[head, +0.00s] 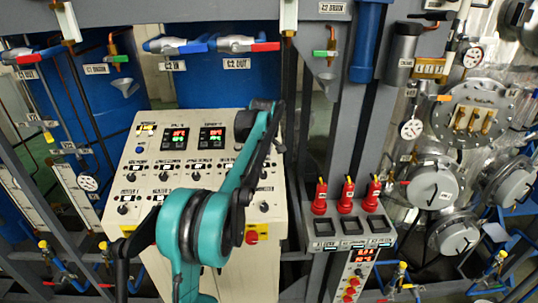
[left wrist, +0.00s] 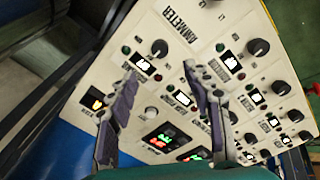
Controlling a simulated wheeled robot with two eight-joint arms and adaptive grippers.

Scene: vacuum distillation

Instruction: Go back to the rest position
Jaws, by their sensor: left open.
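My left gripper (left wrist: 163,80) shows in the left wrist view with its two dark fingers spread apart. Nothing is between them. The fingers point over the face of a cream control panel (left wrist: 285,75), with knobs, small lit displays and switches behind them. I cannot tell the exact gap to the panel. In the head view my teal arm rises from the bottom across the same control panel (head: 150,185) and covers part of its right side. The gripper's fingers cannot be made out there. My right gripper is in neither view.
Blue-and-red handled valves (head: 245,45) sit above the panel. Red switches (head: 347,190) stand right of it on a grey frame (head: 330,110). Round metal flanges (head: 473,108) and gauges crowd the right side. Pipes and struts line the left, leaving little free room around the arm.

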